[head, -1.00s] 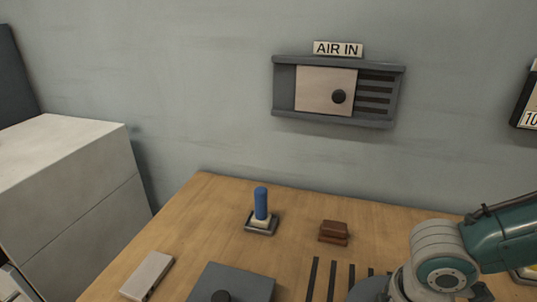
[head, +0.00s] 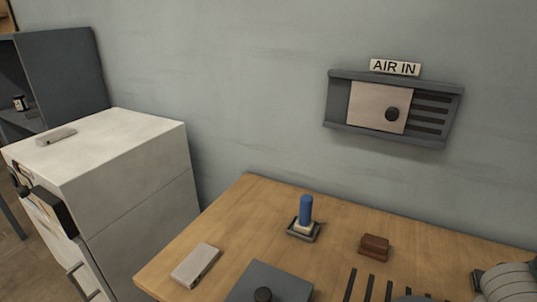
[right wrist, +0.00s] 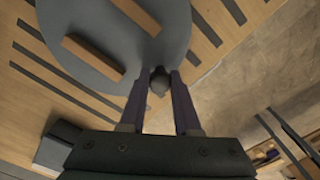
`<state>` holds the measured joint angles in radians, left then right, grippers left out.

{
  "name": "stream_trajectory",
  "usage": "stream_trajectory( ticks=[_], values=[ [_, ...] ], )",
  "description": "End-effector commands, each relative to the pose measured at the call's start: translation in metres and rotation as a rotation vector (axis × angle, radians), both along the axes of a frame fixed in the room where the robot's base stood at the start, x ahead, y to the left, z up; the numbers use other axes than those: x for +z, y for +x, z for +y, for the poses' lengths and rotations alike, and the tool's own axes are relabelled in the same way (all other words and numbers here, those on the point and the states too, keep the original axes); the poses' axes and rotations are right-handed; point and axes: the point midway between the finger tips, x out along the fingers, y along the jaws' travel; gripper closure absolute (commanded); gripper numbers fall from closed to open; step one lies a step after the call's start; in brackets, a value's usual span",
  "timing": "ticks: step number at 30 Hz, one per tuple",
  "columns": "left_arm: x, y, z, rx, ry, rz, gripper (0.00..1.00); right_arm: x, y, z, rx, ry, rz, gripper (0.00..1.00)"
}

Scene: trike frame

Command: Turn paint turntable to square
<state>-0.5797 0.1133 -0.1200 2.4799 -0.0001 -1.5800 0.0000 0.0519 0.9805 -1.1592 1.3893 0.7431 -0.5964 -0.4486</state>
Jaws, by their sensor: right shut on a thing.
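The paint turntable (right wrist: 105,40) is a round grey disc in the right wrist view. It lies on a wooden top with dark stripes around it. A long wooden block (right wrist: 93,58) rests on the disc, and a second one lies near its edge. My right gripper (right wrist: 159,82) is shut on a dark round knob (right wrist: 159,80) at the disc's rim. In the head view only a sliver of the disc shows at the bottom edge, beside my right arm. My left gripper is not in view.
On the wooden bench (head: 240,215) are a blue-handled tool (head: 306,211) on a tray, a brown block (head: 374,246), a pale block (head: 195,265) and a grey box (head: 268,284) with a knob. A white cabinet (head: 125,150) stands left. A vent panel labelled AIR IN hangs on the wall.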

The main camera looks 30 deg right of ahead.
Motion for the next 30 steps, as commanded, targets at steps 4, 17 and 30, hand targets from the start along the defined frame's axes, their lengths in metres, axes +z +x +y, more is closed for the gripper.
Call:
stream_trajectory(
  ticks=[4, 17, 30],
  values=[
    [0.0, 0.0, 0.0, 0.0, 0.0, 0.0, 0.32, 0.0, 0.001, 0.001, 0.0, 0.003, -0.003, 1.0],
    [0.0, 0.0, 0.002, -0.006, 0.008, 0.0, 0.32, 0.0, 0.001, 0.001, -0.001, 0.001, -0.002, 0.39],
    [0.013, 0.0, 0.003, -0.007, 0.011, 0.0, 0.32, 0.031, 0.001, -0.001, 0.001, 0.0, -0.002, 0.39]
  ],
)
